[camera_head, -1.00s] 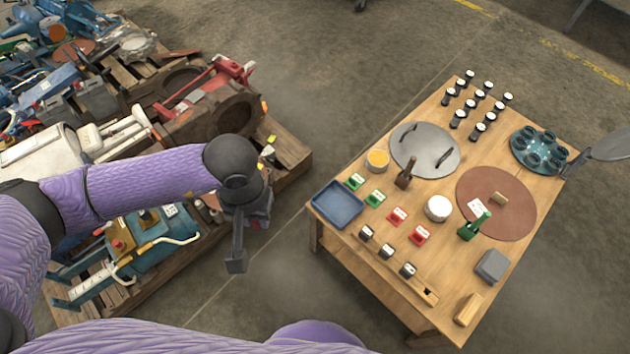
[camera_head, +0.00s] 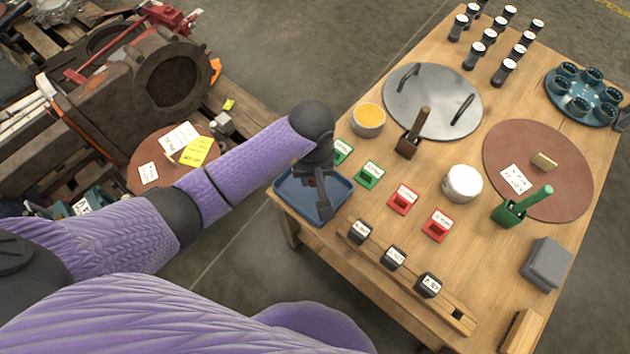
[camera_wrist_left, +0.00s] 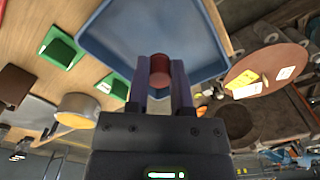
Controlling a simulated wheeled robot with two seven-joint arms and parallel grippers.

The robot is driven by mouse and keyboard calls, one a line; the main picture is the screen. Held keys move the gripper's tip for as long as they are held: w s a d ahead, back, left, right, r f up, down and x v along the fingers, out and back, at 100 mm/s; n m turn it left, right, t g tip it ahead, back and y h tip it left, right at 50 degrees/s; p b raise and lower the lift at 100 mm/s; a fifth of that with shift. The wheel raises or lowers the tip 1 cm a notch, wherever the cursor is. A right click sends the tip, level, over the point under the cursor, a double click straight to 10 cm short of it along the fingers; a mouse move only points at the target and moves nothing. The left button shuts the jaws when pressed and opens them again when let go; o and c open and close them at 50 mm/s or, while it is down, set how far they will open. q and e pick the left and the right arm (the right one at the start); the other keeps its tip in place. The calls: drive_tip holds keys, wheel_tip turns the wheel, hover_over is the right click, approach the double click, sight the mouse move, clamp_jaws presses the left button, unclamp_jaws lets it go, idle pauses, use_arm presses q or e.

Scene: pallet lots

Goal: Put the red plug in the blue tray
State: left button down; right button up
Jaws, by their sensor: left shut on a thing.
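The red plug (camera_wrist_left: 160,70) is a small red cylinder between the two fingers of my left gripper (camera_wrist_left: 161,80) in the left wrist view. The gripper is shut on it. The blue tray (camera_wrist_left: 205,42) lies beyond the fingers in that view. In the head view the tray (camera_head: 339,208) sits at the table's left corner, and my left gripper (camera_head: 318,190) is over it. The plug is mostly hidden there by the gripper. I cannot tell whether the plug touches the tray. My right gripper is not in view.
Green holders (camera_head: 370,174) and red holders (camera_head: 403,199) stand right of the tray. A cup with orange contents (camera_head: 368,120) stands behind it. A wooden rail with dark labelled blocks (camera_head: 393,257) is in front. A pallet with machine parts (camera_head: 165,80) is at the left.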

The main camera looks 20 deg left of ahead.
use_arm(q)
wheel_tip(320, 180, down, 2)
drive_tip(key=shift+s+f, duration=0.1)
drive_tip(key=shift+r, duration=0.3)
drive_tip(key=shift+f, duration=0.1)
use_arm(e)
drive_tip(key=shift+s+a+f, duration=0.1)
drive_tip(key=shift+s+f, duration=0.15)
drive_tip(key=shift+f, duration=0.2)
use_arm(q)
drive_tip(key=c, duration=0.5)
unclamp_jaws()
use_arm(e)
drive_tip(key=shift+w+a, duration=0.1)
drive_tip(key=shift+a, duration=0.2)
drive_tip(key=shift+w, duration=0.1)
use_arm(q)
wheel_tip(320, 180, up, 12)
drive_tip(key=p, duration=0.7)
drive_tip(key=shift+p, duration=0.3)
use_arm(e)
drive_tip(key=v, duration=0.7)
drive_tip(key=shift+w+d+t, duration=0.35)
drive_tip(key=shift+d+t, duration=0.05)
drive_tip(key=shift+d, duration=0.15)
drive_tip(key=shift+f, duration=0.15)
